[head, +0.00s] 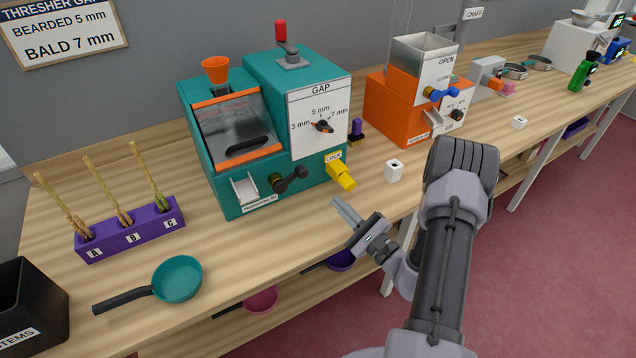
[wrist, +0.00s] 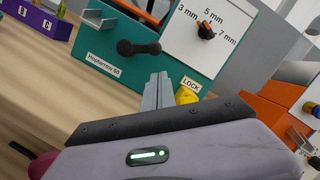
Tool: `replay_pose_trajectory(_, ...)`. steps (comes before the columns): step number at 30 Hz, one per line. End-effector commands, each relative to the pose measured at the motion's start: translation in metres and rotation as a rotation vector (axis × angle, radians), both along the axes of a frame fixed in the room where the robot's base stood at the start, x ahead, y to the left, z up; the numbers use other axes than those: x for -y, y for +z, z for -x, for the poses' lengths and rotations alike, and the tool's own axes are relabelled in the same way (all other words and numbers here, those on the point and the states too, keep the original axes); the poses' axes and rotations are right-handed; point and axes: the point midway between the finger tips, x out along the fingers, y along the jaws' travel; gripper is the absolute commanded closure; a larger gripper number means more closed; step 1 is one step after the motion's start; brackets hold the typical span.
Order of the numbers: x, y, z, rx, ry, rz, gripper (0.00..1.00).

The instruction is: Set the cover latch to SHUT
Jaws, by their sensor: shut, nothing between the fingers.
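The teal thresher (head: 265,75) stands on the bench with a clear, orange-edged cover (head: 235,125) on its front, which looks lowered. A yellow latch handle (head: 342,176) sticks out at its lower right, pointing down and right, under a label (head: 333,157) that reads LOCK. No word SHUT is legible. My gripper (head: 342,210) is shut and empty, in front of and just below the latch, apart from it. In the wrist view my closed fingertips (wrist: 160,82) are left of the yellow latch (wrist: 187,95), which is partly hidden behind my gripper body.
A dark crank (head: 290,180) sits left of the latch, and the gap dial (head: 322,126) above it. A purple rack (head: 130,230) and teal pan (head: 177,279) are at left.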

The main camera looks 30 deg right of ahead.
Motion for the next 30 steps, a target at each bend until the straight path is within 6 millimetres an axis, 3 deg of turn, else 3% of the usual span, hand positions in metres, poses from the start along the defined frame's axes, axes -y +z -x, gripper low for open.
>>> replay_pose_trajectory(9, -0.014, 0.011, -0.058, 0.003, 0.006, 0.004, 1.0)
replay_pose_trajectory(15, -0.019, 0.016, -0.085, 0.002, 0.005, 0.003, 1.0)
replay_pose_trajectory(30, -0.02, 0.018, -0.092, 0.001, 0.004, 0.004, 1.0)
